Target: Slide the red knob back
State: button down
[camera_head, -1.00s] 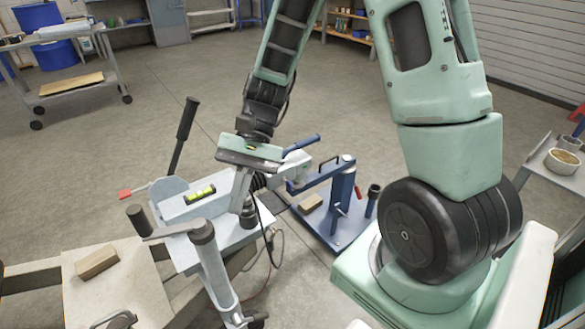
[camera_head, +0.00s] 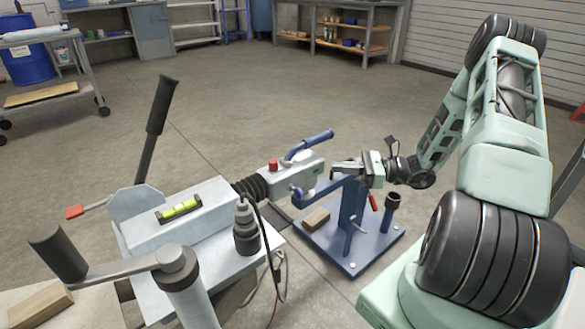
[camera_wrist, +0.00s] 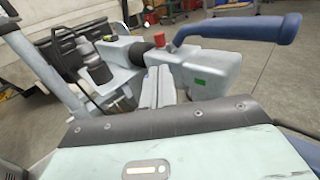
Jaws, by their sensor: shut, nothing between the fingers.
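The red knob (camera_head: 273,165) sits on top of the pale grey coupling head (camera_head: 292,178), just left of the blue coupling handle (camera_head: 309,144). In the wrist view the red knob (camera_wrist: 159,39) stands ahead of the fingers, near the base of the blue handle (camera_wrist: 245,27). My gripper (camera_head: 335,172) is right of the coupling head, pointing left towards it, above the blue stand. Its fingers (camera_wrist: 158,80) are shut and empty, apart from the knob. They look close to the coupling head, but whether they touch it I cannot tell.
The blue stand (camera_head: 352,215) rises below my gripper, with a wooden block (camera_head: 316,219) on its base. A black lever (camera_head: 157,115), a yellow-green level (camera_head: 180,209) and a black cable (camera_head: 275,250) are on the trailer. Open floor lies behind.

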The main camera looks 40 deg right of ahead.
aim_at(282, 177)
jog(key=shift+a, duration=0.1)
jog(key=b+x, duration=0.4)
jog(key=x, duration=0.8)
jog(key=shift+w+a+f+b, duration=0.1)
jog(key=shift+w+a+b, duration=0.1)
jog(key=shift+b, duration=0.1)
jog(key=shift+w+a, duration=0.45)
jog(key=shift+w, duration=0.05)
jog(key=shift+a, duration=0.1)
jog(key=shift+a+r+p, duration=0.15)
jog(key=shift+a+p, duration=0.25)
jog(key=shift+a, duration=0.2)
jog(key=shift+a+r+p, duration=0.15)
jog(key=shift+a+p, duration=0.25)
jog(key=shift+a, duration=0.25)
jog(key=shift+a+f, duration=0.1)
jog(key=shift+f, duration=0.05)
jog(key=shift+s, duration=0.1)
